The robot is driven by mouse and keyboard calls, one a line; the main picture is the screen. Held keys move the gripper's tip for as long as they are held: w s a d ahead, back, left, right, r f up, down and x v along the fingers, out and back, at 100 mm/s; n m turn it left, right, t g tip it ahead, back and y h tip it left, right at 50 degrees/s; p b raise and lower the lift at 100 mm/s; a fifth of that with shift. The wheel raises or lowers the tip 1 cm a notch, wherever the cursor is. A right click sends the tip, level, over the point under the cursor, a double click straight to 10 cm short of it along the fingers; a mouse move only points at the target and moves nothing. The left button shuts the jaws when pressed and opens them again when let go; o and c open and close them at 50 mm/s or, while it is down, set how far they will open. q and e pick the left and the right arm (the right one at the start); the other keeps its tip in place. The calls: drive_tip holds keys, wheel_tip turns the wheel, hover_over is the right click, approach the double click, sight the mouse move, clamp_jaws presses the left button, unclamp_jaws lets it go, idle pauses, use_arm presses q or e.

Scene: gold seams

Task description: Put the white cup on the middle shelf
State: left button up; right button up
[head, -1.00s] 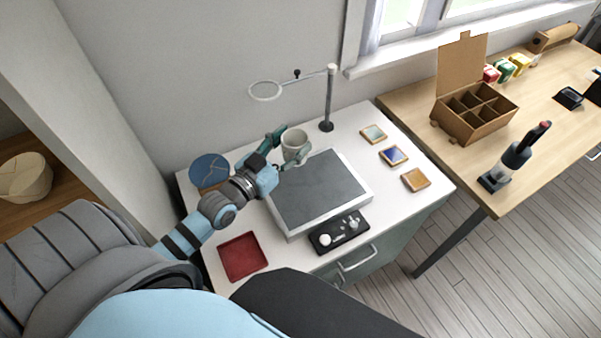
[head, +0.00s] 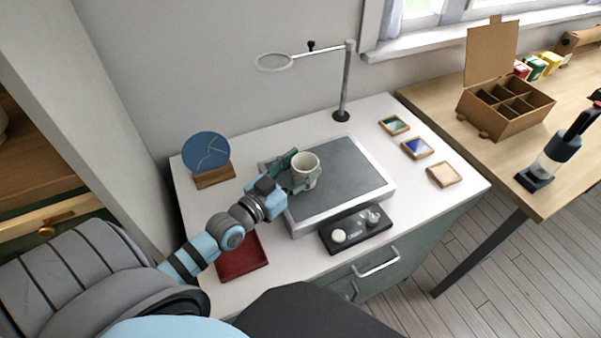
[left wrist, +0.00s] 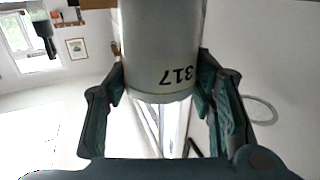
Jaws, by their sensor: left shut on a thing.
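The white cup (head: 305,167) is in my left gripper (head: 298,178), over the left part of the grey-topped square plate on the white cabinet. It looks upright in the head view. In the left wrist view the cup (left wrist: 160,45) fills the space between the two fingers of my left gripper (left wrist: 160,92), which press on its sides; the marking "317" shows on it. I cannot tell from the head view how far the cup is above the plate. A wooden shelf (head: 40,165) shows at the left edge; which level it is, I cannot tell. My right gripper is not in view.
The grey-topped plate (head: 350,185) lies under the cup. A blue disc (head: 206,150) on a wooden stand, a red tray (head: 242,262), a black holder (head: 357,240) and a lamp-like ring stand (head: 346,85) are around it. A cardboard box (head: 505,110) stands on the wooden table.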

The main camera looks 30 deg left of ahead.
use_arm(q)
drive_tip(key=o, duration=1.3)
